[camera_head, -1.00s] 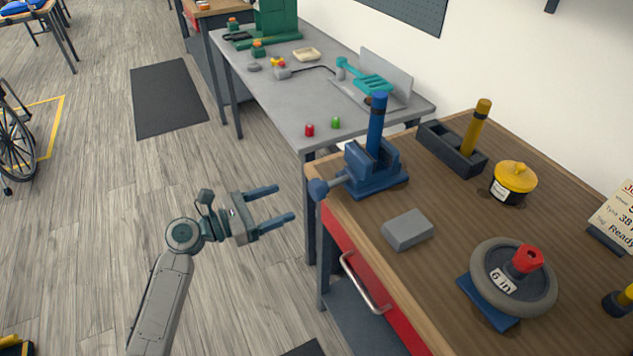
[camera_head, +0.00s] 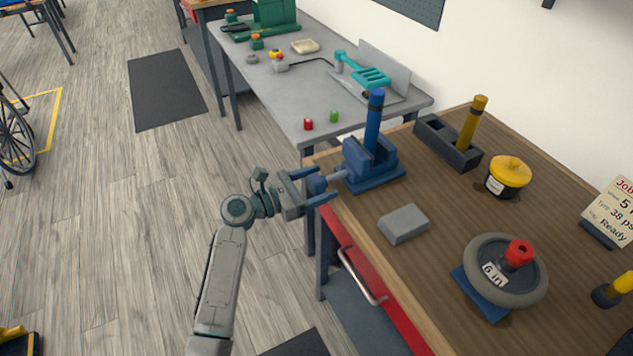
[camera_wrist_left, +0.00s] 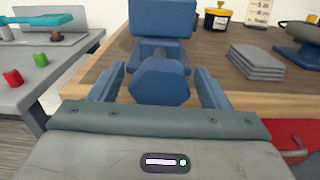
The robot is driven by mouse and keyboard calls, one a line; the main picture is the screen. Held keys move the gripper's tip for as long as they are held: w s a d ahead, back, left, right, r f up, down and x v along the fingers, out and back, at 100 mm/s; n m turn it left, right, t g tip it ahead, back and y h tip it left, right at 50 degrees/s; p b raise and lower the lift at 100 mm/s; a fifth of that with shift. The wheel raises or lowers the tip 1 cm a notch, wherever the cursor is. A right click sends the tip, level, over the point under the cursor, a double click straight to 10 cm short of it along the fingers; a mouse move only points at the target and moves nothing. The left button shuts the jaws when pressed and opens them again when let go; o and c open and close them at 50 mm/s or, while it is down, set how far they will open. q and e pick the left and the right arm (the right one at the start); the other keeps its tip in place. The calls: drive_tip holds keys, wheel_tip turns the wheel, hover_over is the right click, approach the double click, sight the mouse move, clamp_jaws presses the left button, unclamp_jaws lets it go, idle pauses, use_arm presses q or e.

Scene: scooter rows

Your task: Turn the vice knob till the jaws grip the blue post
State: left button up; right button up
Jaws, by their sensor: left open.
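The blue vice (camera_head: 368,165) stands at the near left corner of the wooden bench. The blue post (camera_head: 373,122) stands upright at its jaws; I cannot tell whether they touch it. The vice knob (camera_head: 317,184) sticks out toward my left gripper (camera_head: 322,184). The left gripper is open, with one finger on each side of the knob. In the left wrist view the faceted knob (camera_wrist_left: 160,82) sits between the two fingers, with a gap visible on each side, and the vice body (camera_wrist_left: 160,22) is behind it. My right gripper is not in view.
On the wooden bench (camera_head: 420,272) are a grey block (camera_head: 403,223), a wheel on a blue stand (camera_head: 505,271), a yellow-lidded pot (camera_head: 507,177) and a dark holder with a yellow post (camera_head: 472,122). A grey table (camera_head: 290,97) adjoins behind. A red drawer with a handle (camera_head: 362,276) is below.

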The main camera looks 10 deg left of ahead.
use_arm(q)
drive_tip(key=c, duration=1)
drive_tip(key=shift+m, duration=0.3)
drive_tip(key=m+b, duration=0.1)
drive_tip(key=m, duration=0.2)
drive_tip(key=shift+m, duration=0.4)
drive_tip(key=shift+m+b, duration=0.7)
drive_tip(key=shift+m, duration=0.6)
drive_tip(key=o, duration=1)
drive_tip(key=shift+s, duration=0.1)
